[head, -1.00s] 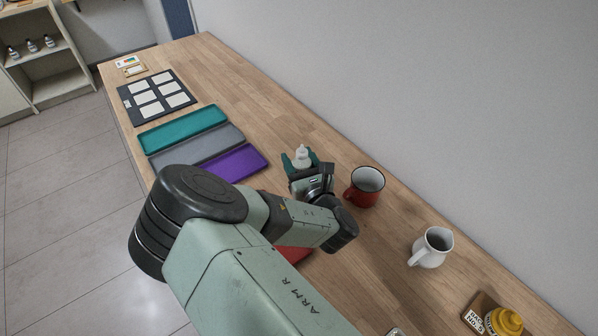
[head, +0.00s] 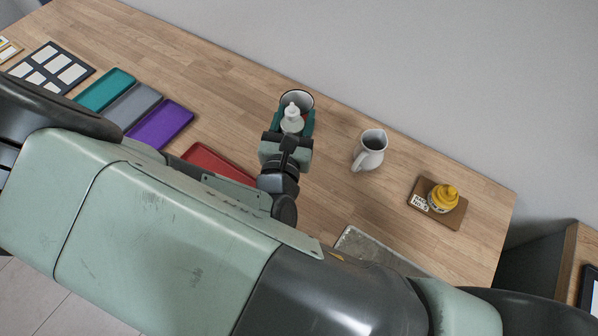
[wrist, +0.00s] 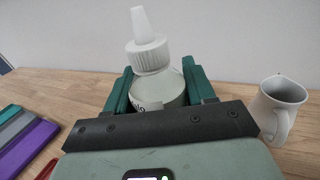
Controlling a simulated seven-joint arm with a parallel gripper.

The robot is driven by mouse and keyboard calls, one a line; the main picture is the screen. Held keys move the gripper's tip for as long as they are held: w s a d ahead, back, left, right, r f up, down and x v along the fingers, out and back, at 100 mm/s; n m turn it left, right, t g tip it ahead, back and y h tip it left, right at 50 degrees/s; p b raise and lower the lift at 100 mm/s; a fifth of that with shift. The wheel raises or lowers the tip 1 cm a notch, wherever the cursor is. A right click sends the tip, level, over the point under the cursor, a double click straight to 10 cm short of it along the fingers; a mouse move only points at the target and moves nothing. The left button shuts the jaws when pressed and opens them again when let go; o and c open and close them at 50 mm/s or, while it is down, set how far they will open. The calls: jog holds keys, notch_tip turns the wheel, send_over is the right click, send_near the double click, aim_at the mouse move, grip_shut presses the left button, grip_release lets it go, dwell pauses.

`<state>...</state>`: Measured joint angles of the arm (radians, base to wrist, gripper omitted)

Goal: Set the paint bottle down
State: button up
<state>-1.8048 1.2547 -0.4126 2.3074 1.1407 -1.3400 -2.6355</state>
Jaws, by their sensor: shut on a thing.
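The paint bottle (head: 292,120) has a white nozzle cap and a pale body. My gripper (head: 293,122) is shut on it and holds it upright. In the head view the bottle and the fingers cover part of the mug (head: 297,98), of which the rim and inside show. In the wrist view the paint bottle (wrist: 158,88) stands between the two green fingers, with part of a label showing. Its lower part is hidden behind my gripper, so I cannot tell whether it touches the table.
A white pitcher (head: 370,150) stands right of my gripper. A yellow-capped bottle (head: 443,197) is on a wooden board (head: 452,214) further right. Teal (head: 105,88), grey (head: 134,103), purple (head: 160,124) and red (head: 218,161) trays lie left. A grey slab (head: 362,245) lies near the front.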

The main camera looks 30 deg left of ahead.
jog(key=shift+s+d+f+m+t+h, duration=0.2)
jog(key=shift+d+h, duration=0.1)
jog(key=shift+d, duration=0.2)
jog(key=shift+s+d+f+m+t+h, duration=0.1)
jog(key=shift+d+f+m+h, duration=0.15)
jog(key=shift+d, duration=0.25)
notch_tip(320, 180, down, 4)
jog(key=shift+d+f, duration=0.1)
jog(key=shift+f, duration=2.45)
jog(key=o, duration=1.1)
jog(key=shift+f, duration=0.15)
